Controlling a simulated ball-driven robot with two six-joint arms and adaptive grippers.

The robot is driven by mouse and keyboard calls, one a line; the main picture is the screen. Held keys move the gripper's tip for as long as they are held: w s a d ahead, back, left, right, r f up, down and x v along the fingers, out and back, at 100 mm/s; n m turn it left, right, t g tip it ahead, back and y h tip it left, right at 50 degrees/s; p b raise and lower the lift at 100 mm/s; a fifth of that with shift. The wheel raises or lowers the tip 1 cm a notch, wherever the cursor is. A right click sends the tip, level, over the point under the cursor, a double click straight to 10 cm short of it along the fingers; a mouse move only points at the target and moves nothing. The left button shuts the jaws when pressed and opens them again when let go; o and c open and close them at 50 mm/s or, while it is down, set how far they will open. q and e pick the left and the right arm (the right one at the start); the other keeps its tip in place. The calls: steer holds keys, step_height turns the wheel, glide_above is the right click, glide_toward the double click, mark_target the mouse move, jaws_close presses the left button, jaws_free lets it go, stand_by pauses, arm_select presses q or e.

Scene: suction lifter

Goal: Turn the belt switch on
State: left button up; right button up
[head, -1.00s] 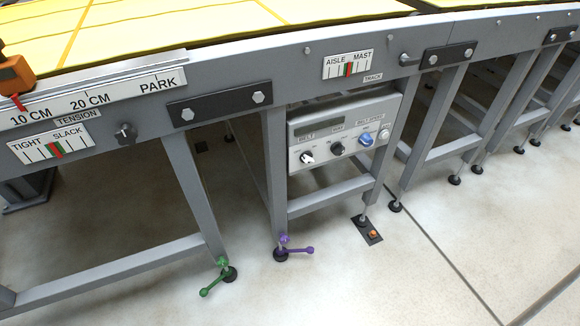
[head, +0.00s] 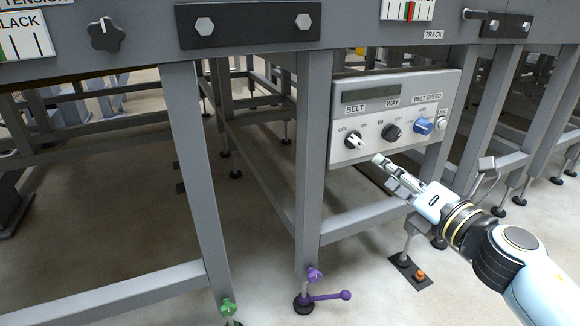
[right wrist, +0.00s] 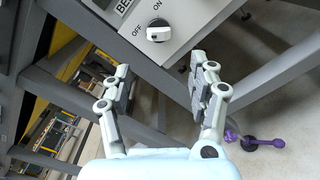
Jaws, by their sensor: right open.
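The belt switch (head: 355,141) is a white knob at the left of the grey control panel (head: 345,157), under the BELT label with OFF and ON marks. In the head view its pointer slants down to the right. It also shows in the right wrist view (right wrist: 158,31), beyond the fingers. My right gripper (head: 383,170) is just below and right of the switch, apart from it. In the right wrist view the gripper (right wrist: 165,80) has its fingers spread with nothing between them. My left gripper is not in view.
A black IN/OUT knob (head: 391,132) and a blue speed knob (head: 423,125) sit right of the switch. A grey frame leg (head: 309,150) stands left of the panel. A crossbar (head: 370,220) runs below it. A purple-handled foot (head: 315,295) is on the floor.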

mark_target(359, 148)
steer(key=b+x, duration=0.1)
steer(key=x, duration=0.8)
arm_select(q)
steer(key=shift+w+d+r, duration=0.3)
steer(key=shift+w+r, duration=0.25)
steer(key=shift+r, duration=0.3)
arm_select(e)
steer(key=shift+w+a, duration=0.25)
steer(key=shift+w, duration=0.4)
steer(key=c, duration=1.1)
steer(key=shift+r, duration=0.1)
